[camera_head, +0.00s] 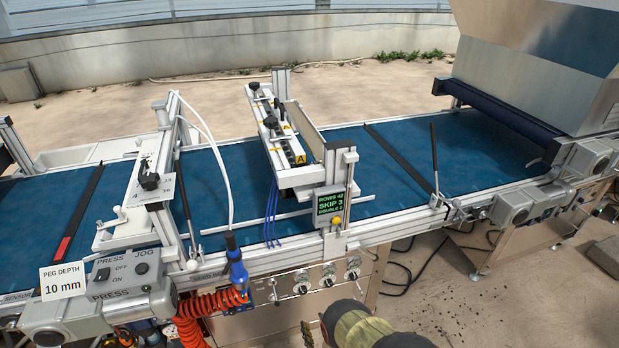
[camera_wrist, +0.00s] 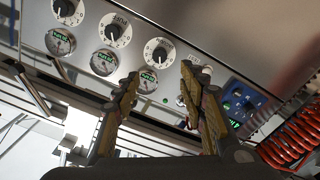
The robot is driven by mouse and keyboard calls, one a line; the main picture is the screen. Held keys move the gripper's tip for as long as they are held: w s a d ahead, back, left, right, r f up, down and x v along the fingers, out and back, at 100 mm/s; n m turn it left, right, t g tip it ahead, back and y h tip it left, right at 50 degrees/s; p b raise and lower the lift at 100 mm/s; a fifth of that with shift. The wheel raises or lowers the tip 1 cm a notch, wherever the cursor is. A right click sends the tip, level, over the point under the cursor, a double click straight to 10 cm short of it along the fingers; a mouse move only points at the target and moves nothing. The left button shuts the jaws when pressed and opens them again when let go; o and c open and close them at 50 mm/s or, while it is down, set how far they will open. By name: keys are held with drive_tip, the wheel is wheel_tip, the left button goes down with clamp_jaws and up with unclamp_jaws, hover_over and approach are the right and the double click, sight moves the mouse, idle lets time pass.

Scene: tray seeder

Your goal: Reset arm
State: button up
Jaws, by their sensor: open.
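My gripper (camera_wrist: 160,98) is open and empty in the wrist view, its two fingers apart in front of a metal control panel (camera_wrist: 225,45). In the head view part of my arm shows at the bottom edge, low in front of the machine, and a finger (camera_head: 307,334) shows beside it; the rest is out of frame. The tray seeder's blue belt (camera_head: 385,195) runs across the head view. Its knobs and valves (camera_head: 328,281) sit on the front panel under the belt. The wrist view shows several dials (camera_wrist: 118,30) and gauges (camera_wrist: 60,42) close to the fingers.
A press/jog switch box (camera_head: 125,272) and a "PEG DEPTH 10 mm" sign (camera_head: 63,281) stand at the left front. A display (camera_head: 331,201) reads "SKIP 3". Red coiled hose (camera_head: 205,305) hangs beside the panel. A hopper (camera_head: 535,50) is at the right. Open floor lies at lower right.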

drive_tip(key=s+d+f+m+g+h, duration=0.1)
drive_tip(key=s+d+f+g+h, duration=0.1)
drive_tip(key=s+f+g, duration=0.5)
drive_tip(key=s+d+f+m+g+h, duration=0.1)
drive_tip(key=s+f+m+g, duration=0.2)
drive_tip(key=f, duration=0.6)
drive_tip(key=s+d+r+m+p, duration=0.1)
drive_tip(key=s+d+r, duration=0.3)
drive_tip(key=r, duration=2.1)
drive_tip(key=s+d+r+m+g+h+p, duration=0.1)
drive_tip(key=s+r, duration=0.5)
drive_tip(key=r, duration=1.9)
drive_tip(key=s+d+r+m+h+p, duration=0.1)
drive_tip(key=s+d+r+m+p, duration=0.2)
drive_tip(key=r, duration=2.2)
drive_tip(key=s+d+p, duration=0.2)
drive_tip(key=s+d, duration=0.1)
drive_tip(key=d, duration=0.2)
drive_tip(key=shift+g, duration=0.4)
